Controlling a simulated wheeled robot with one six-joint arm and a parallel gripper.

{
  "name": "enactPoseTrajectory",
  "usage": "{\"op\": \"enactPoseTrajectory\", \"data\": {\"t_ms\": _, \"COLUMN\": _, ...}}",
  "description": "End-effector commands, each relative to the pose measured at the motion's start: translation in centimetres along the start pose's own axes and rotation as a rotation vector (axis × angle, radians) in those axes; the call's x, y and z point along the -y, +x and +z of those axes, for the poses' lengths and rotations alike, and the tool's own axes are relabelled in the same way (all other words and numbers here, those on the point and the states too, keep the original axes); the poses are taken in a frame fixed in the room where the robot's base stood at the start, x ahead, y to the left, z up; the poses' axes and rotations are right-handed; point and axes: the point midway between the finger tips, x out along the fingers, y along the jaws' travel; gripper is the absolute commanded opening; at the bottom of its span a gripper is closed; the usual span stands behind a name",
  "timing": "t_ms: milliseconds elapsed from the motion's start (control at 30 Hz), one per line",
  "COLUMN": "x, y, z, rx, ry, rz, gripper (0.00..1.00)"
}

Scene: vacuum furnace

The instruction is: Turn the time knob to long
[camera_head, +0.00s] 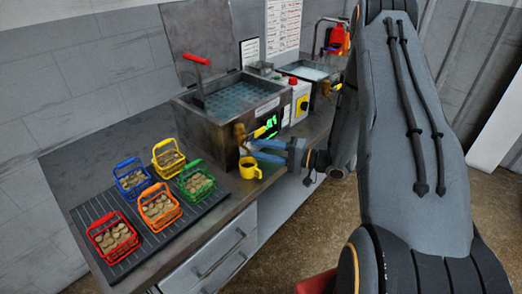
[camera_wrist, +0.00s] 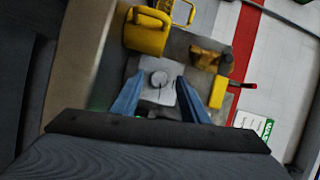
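A small round grey knob (camera_wrist: 159,79) sits on a light grey plate in the wrist view; I take it for the time knob, though no label is readable. My gripper (camera_head: 268,151) is in front of the machine (camera_head: 212,134) with its two blue fingers apart. In the wrist view the fingertips lie on either side of the knob, with a gap to each; I cannot tell how far short of it they are. The knob's pointer direction is too small to tell. In the head view the knob is hidden or too small to make out.
A yellow mug (camera_head: 250,168) stands at the bench edge, close to my fingers. Several coloured baskets of parts stand on a dark ribbed mat (camera_head: 196,211) at the left.

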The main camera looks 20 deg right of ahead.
Motion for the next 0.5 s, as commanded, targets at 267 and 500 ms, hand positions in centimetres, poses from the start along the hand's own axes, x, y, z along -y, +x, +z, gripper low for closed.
{"op": "enactPoseTrajectory", "data": {"t_ms": 267, "x": -0.1, "y": -0.1, "z": 0.0, "rx": 0.000, "ry": 0.001, "rz": 0.001, "gripper": 0.40}}
{"op": "enactPoseTrajectory", "data": {"t_ms": 500, "x": -0.2, "y": -3.0, "z": -0.1, "rx": -0.004, "ry": -0.001, "rz": 0.002, "gripper": 0.40}}
